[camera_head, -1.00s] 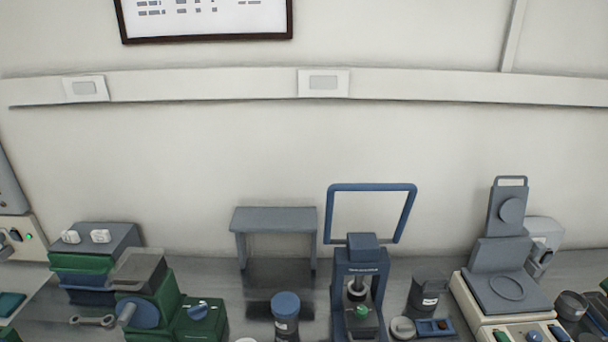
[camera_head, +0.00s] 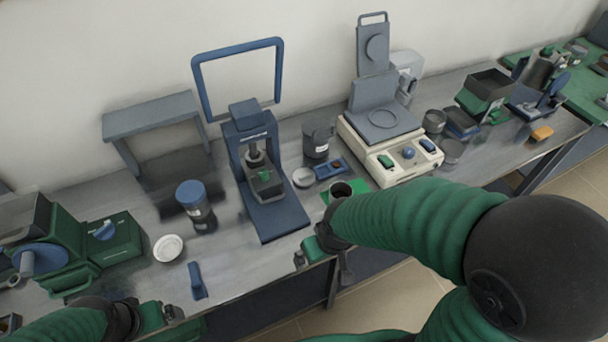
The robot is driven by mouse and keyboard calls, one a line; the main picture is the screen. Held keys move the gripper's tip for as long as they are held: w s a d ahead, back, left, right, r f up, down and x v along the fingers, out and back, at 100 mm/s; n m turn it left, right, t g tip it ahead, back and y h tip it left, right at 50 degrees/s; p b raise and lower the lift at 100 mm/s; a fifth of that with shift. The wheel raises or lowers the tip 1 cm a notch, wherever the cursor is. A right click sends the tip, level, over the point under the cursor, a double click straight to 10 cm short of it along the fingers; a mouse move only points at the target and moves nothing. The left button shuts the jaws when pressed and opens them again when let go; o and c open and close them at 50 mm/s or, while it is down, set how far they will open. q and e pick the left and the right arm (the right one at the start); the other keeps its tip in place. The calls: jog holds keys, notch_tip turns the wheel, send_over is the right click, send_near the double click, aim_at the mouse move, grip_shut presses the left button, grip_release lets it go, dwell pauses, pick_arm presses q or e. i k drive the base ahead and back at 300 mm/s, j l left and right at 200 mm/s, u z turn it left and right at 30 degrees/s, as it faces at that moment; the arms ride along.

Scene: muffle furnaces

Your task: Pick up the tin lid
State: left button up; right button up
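Several small round pieces could be the tin lid, and I cannot tell which it is. A white round shallow piece (camera_head: 169,248) lies on the bench near the front left. A pale round piece (camera_head: 303,177) lies right of the blue press. A grey disc (camera_head: 452,150) lies right of the cream device. My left gripper (camera_head: 172,315) is at the lower left by the bench's front edge, apart from the white piece. My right gripper (camera_head: 322,262) is at the front edge, right of the press. I see nothing held, but the finger openings are unclear.
The blue press (camera_head: 280,217) stands mid-bench, with a blue-capped jar (camera_head: 195,208) to its left. A green machine (camera_head: 60,247) stands at left, a cream device (camera_head: 390,155) at right. A small blue piece (camera_head: 198,280) lies near the front edge. Bare bench (camera_head: 232,262) lies between it and the press.

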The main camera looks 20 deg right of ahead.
aim_at(303, 177)
jog(key=k+u, duration=0.35)
jog(key=u, duration=0.15)
jog(key=k+j+u, duration=0.2)
jog(key=u, duration=0.3)
jog(key=l+u, duration=0.2)
jog(key=l, duration=0.25)
jog(key=k+l+u, duration=0.1)
jog(key=l+u, duration=0.15)
jog(key=l, duration=0.2)
jog(key=k+l+u, duration=0.2)
jog(key=l, duration=0.2)
jog(key=k+l+u, duration=0.2)
jog(key=l, duration=0.25)
jog(key=l+u, duration=0.25)
jog(key=l, duration=0.15)
jog(key=k+l, duration=0.2)
jog(key=l, duration=0.2)
jog(key=k+l, duration=0.2)
jog(key=l, duration=0.15)
